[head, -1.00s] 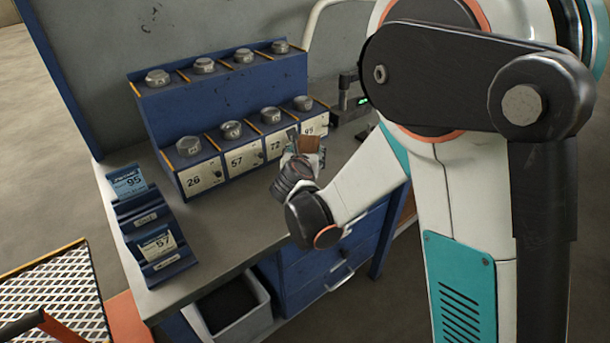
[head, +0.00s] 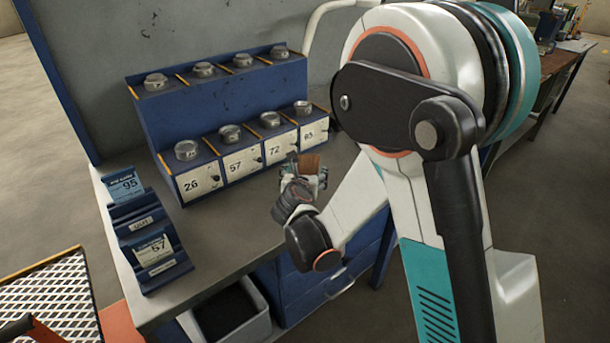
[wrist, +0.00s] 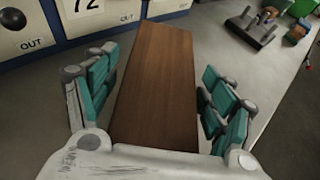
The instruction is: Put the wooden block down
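The wooden block (wrist: 157,85) is a long brown piece that lies between my gripper's fingers in the wrist view. In the head view the block (head: 309,163) shows as a small brown patch over the bench top, near the front of the numbered bins. My gripper (wrist: 160,95) has teal-padded fingers on both sides of the block. A strip of grey shows between the left pads and the block, and a narrower gap on the right, so the fingers look open around it. The block's underside is hidden, so its contact with the bench is unclear.
The blue bin rack (head: 222,118), with metal pieces and white numbered fronts, stands behind my gripper. A blue card holder (head: 146,235) is on the bench's left. Bare bench top (head: 225,230) lies between. A device (wrist: 252,24) stands at the wrist view's upper right.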

